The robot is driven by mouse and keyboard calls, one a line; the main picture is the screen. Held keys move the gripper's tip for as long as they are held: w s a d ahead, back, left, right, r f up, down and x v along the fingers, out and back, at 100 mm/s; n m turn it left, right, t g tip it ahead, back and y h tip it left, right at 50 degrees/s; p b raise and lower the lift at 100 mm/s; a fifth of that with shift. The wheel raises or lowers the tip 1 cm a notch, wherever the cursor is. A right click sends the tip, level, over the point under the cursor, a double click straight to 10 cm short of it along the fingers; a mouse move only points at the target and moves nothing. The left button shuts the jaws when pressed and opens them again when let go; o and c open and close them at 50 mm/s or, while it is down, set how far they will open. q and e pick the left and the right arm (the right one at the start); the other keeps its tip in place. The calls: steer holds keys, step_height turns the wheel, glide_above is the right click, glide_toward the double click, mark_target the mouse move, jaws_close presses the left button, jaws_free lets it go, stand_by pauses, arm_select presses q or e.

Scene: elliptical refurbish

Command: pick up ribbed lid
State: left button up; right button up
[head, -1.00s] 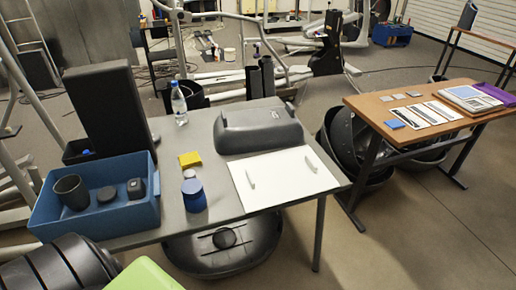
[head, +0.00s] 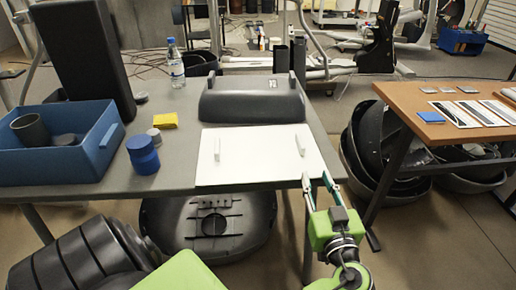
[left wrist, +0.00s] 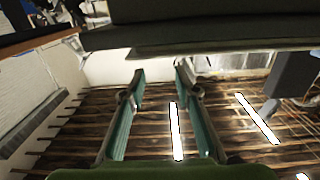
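A blue jar (head: 143,160) with a blue lid (head: 140,143) stands on the grey table (head: 180,184), left of the white sheet. A small grey round piece (head: 153,134) is just behind it. Ribs are too small to make out, so I cannot tell for certain which piece is the ribbed lid. My right gripper is not in view.
A blue bin (head: 100,158) holding a dark cup stands at the left. A dark grey cover (head: 251,102) lies behind the white sheet (head: 258,158). A water bottle (head: 176,65) and yellow pad (head: 164,121) are nearby. A wooden table (head: 440,133) stands at the right.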

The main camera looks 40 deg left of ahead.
mark_target(304, 150)
arm_select(q)
steer(key=x, duration=0.9)
steer(key=shift+s+r, duration=0.1)
steer(key=shift+r, duration=0.25)
steer(key=shift+s+p+x, duration=0.2)
steer(key=shift+p+x, duration=0.2)
steer(key=shift+x, duration=2)
steer(key=shift+a, duration=0.2)
jaws_close()
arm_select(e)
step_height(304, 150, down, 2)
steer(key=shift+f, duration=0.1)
